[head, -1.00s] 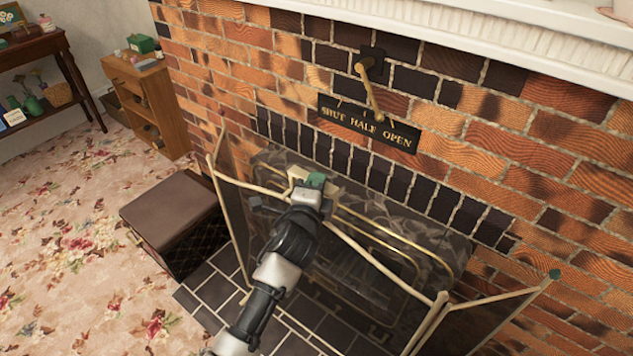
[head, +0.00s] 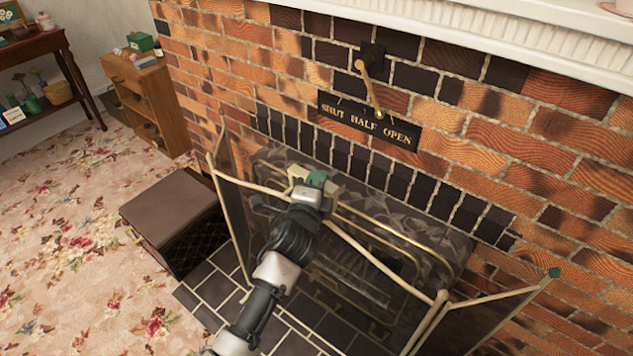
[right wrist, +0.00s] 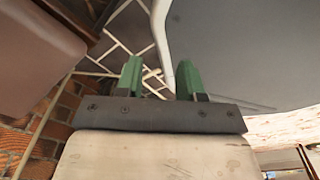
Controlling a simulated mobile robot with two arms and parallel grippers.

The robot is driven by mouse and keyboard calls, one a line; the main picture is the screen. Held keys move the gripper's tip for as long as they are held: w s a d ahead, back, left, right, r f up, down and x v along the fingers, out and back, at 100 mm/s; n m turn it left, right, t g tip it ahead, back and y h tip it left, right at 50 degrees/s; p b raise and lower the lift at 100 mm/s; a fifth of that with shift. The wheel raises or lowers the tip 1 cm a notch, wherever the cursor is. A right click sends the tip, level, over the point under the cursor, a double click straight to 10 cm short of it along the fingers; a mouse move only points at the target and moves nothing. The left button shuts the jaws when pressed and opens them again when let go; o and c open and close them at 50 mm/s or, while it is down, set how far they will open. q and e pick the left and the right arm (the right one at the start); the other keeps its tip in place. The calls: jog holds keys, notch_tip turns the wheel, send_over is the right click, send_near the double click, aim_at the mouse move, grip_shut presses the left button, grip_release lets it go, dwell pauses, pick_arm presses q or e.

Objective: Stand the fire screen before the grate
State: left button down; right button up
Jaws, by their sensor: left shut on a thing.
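The fire screen (head: 437,300) has cream rails and see-through dark panels. In the head view it stands on the tiled hearth before the grate (head: 350,285), its side panels angled. My left gripper (head: 311,182) is shut on its top rail near the left part of the middle panel. The grate shows dimly through the mesh, partly hidden by my left arm. In the right wrist view my right gripper (right wrist: 160,80) has its two green fingers apart. A pale curved rail passes near the right finger; I cannot tell whether it lies between them.
A brown box (head: 172,215) stands on the carpet just left of the hearth (head: 215,300). A lever (head: 370,88) hangs above a sign (head: 370,122) reading SHUT HALF OPEN. A small wooden shelf (head: 150,95) stands against the wall. The floral carpet at left is open.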

pick_arm(q)
jog(key=shift+f+b, duration=1.2)
dwell(1.5)
dwell(0.5)
jog(key=c, duration=1.1)
grip_release()
jog(key=shift+s, duration=0.15)
jog(key=shift+f, duration=0.5)
jog(key=o, duration=0.3)
jog(key=shift+r, duration=0.1)
jog(key=shift+r, duration=0.1)
jog(key=shift+s, duration=0.1)
